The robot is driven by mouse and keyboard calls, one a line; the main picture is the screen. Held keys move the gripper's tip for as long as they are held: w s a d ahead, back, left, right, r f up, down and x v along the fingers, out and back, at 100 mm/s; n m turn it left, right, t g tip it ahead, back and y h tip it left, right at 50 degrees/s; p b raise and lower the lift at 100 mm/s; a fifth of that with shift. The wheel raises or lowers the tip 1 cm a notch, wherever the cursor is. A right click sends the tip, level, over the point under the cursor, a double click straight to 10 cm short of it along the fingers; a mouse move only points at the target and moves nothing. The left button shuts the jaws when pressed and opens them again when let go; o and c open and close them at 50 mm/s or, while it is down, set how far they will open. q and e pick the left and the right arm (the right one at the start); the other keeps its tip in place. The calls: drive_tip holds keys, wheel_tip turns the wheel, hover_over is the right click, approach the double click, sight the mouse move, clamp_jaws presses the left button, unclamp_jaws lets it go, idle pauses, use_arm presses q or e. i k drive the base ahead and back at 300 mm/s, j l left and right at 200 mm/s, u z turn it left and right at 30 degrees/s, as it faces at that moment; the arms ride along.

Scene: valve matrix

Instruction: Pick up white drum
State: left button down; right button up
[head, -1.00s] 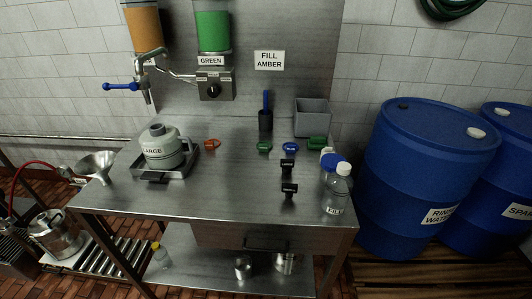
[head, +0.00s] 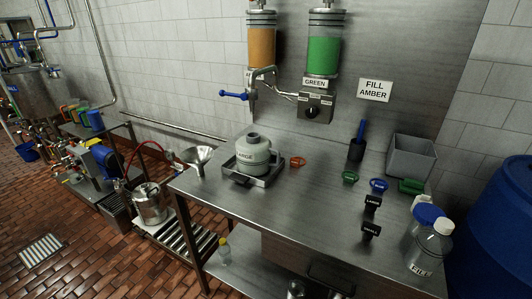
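No plain white drum shows clearly in the head view. The nearest match is a pale grey-white rounded container (head: 254,151) with a handle, a short neck and a label that seems to read LARGE. It stands upright in a shallow metal tray (head: 262,180) on the steel bench (head: 300,209), below the amber tank's blue-handled tap (head: 232,95). Neither of my grippers is in view.
A funnel (head: 197,157) is at the bench's left end. Several coloured pieces, a grey bin (head: 411,156) and clear bottles (head: 431,247) stand on the right. A blue drum (head: 500,225) is beside the bench. Brick floor (head: 110,258) is open at left.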

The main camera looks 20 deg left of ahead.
sight(254, 151)
drive_tip(key=i+j, duration=0.1)
drive_tip(key=j, duration=0.35)
drive_tip(key=i+j+u, duration=0.15)
drive_tip(key=j, duration=0.8)
drive_tip(key=i+u, duration=0.05)
